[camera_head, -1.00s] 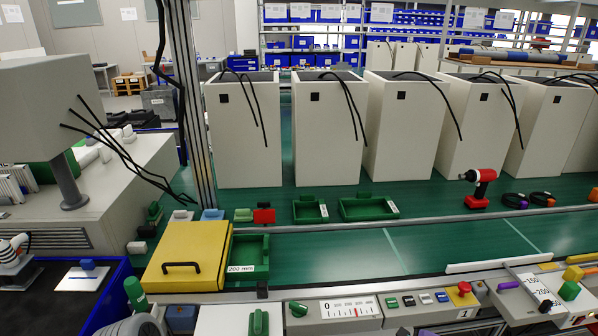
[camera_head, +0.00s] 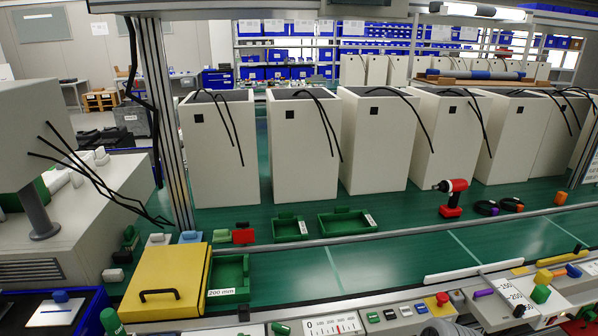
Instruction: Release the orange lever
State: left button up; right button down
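A small orange piece (camera_head: 559,274) shows at the right end of the front console, between a yellow block and a blue knob. It may be the orange lever, but it is too small to tell its shape or position. An upright orange cylinder (camera_head: 561,198) stands farther back on the green surface at the right. I cannot make out either gripper in the head view, nor any gripper touching these orange things.
A yellow box (camera_head: 172,278) with a black handle stands at front left. A red emergency button (camera_head: 441,299) sits on the console. A red and black power tool (camera_head: 452,198) stands behind the rail. Tall white cabinets (camera_head: 376,140) line the back. The green strip (camera_head: 390,262) is largely clear.

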aim_at(559, 273)
jog(key=z, duration=1.1)
